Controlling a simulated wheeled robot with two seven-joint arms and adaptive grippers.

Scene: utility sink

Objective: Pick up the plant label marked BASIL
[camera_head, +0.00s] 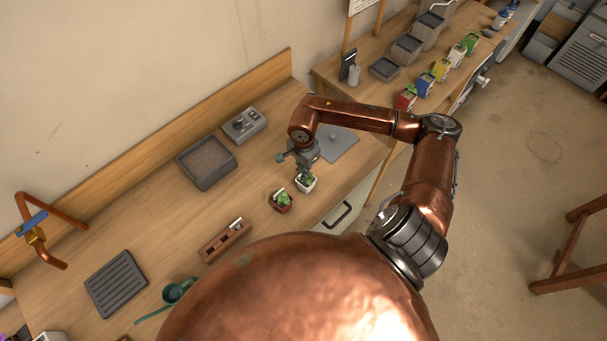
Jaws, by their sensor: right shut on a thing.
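My right gripper (303,166) points down just above a white pot (307,185) with a small green plant. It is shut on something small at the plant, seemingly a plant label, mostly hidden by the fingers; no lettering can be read. A reddish-brown pot (283,204) with a green plant and a pale label stands just left of the white pot. A brown block holder (222,245) with a pale piece in its right end lies further left. No BASIL marking is legible anywhere. My left gripper is not in view.
On the wooden bench are a dark soil tray (207,163), a grey control box (244,124), a grey plate (338,143), a ribbed black tray (116,284) and a green watering can (178,291). Several coloured pots line the back bench.

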